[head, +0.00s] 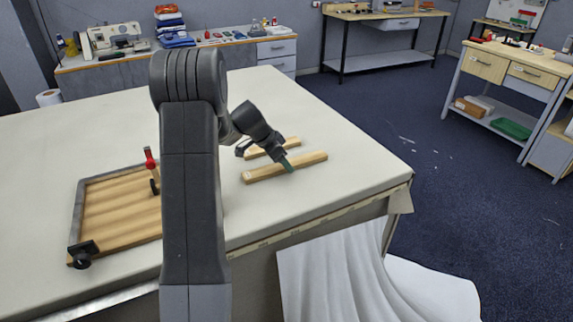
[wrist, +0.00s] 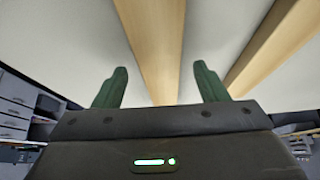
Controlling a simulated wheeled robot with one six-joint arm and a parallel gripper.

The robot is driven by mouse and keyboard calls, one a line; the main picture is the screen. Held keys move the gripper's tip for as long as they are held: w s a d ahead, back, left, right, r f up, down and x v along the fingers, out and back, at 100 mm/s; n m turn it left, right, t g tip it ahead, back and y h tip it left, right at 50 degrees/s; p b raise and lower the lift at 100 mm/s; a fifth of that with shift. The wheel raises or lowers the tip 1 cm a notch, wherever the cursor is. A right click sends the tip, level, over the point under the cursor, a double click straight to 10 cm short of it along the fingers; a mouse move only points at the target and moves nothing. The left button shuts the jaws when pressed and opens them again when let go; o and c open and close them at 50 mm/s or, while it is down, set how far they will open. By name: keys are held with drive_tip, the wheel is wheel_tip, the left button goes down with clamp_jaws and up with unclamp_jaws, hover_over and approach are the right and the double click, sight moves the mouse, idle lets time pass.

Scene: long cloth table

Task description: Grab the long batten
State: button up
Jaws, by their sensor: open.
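Two wooden battens lie on the cloth table (head: 310,110), side by side and apart. The long batten (head: 308,160) is the nearer one in the head view; the shorter batten (head: 291,141) lies behind it, partly hidden by my arm. My gripper (head: 290,167) is at the long batten, near its middle. In the wrist view my gripper (wrist: 158,88) is open, with a green finger on each side of a batten (wrist: 163,55), which looks to be the long one. Another batten (wrist: 275,45) runs to the right, outside the fingers. I cannot tell whether the fingers touch the wood.
A framed wooden panel (head: 77,205) with a red-handled clamp (head: 150,160) and a black clamp (head: 84,254) lies at the left of the table. White cloth (head: 335,270) hangs off the front edge. The table's right part beyond the battens is clear.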

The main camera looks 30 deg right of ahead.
drive_tip(key=shift+d+f, duration=0.2)
drive_tip(key=shift+f, duration=0.25)
drive_tip(key=c, duration=1.2)
